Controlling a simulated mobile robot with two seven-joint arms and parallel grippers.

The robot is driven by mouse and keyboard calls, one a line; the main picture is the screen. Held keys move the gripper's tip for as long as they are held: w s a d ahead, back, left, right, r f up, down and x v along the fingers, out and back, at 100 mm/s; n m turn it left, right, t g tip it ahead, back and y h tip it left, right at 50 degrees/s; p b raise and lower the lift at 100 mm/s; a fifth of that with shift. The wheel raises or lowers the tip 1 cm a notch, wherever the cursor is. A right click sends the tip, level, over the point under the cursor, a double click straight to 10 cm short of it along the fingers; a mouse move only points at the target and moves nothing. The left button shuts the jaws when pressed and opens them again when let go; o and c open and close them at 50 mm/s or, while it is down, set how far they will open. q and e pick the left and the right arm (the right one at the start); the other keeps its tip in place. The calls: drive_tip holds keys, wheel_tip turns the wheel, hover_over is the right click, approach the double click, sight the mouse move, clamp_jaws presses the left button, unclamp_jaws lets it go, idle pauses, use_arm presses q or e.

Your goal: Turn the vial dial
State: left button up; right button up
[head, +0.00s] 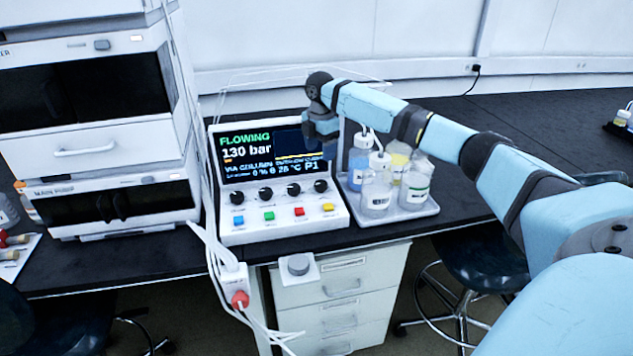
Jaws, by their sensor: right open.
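A white control box (285,226) stands on the dark bench with a lit screen (250,158) reading "FLOWING", "130 bar" and "P1". Below the screen is a row of several black dials, from the far left one (237,196) to the far right one (320,185). Their labels are too small to read, so I cannot tell which is the vial dial. My right gripper (322,142) is open in front of the screen's right edge, above the far right dial and apart from it. Its fingertips are small and partly unclear. My left gripper is out of view.
Coloured buttons (298,212) sit below the dials. A tray (395,213) of several bottles stands close on the right. Stacked white instruments (110,150) are on the left. White cables and a red plug (240,299) hang at the front. Drawers (340,300) and stools are below.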

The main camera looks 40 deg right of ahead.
sight(320, 184)
wheel_tip(320, 184, down, 10)
drive_tip(key=shift+f+b, duration=0.1)
drive_tip(key=shift+b, duration=0.8)
drive_tip(key=shift+f, duration=0.55)
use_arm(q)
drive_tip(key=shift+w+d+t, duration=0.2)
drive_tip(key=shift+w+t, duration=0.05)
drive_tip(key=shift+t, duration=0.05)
use_arm(e)
drive_tip(key=c, duration=0.9)
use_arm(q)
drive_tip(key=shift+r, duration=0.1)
use_arm(e)
drive_tip(key=shift+c, duration=0.2)
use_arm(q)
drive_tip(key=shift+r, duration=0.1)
